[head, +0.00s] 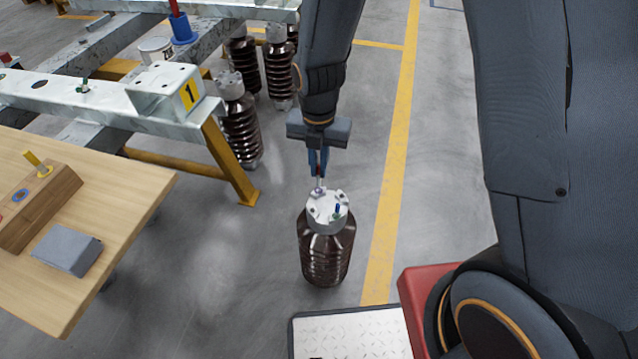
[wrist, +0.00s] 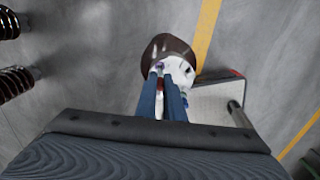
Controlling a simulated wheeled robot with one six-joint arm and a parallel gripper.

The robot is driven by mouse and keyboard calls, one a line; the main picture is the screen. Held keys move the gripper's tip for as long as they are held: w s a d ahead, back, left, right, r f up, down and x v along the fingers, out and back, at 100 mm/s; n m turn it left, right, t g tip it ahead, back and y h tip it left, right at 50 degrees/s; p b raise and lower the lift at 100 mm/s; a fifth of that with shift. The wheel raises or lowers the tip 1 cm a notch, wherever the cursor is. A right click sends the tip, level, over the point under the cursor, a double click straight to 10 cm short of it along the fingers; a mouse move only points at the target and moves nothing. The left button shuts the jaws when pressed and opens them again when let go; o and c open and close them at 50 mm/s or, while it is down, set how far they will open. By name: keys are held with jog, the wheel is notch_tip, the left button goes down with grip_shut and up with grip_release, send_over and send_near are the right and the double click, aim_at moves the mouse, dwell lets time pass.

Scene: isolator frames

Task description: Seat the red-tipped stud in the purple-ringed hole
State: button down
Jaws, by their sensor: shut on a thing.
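A brown ribbed insulator (head: 326,258) stands upright on the floor in the middle of the head view. Its white cap (head: 328,218) has several holes, and a blue-tipped stud (head: 337,209) stands in it. The purple-ringed hole (head: 319,193) is at the cap's far left side, directly below my gripper (head: 318,176). The wrist view shows the cap (wrist: 181,72) beyond the fingers.
A wooden table (head: 120,215) at left bears a wooden block (head: 40,205) with a yellow-tipped stud, and a grey box (head: 67,249). A steel frame (head: 110,105) with a yellow number 1 plate and more insulators (head: 240,130) stand behind. A white checkered plate (head: 350,335) lies in front.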

aim_at(319, 185)
jog(key=shift+f+b, duration=0.3)
jog(key=shift+f, duration=2.25)
jog(key=shift+f, duration=0.1)
jog(key=c, duration=1.9)
grip_release()
jog(key=shift+o, duration=0.2)
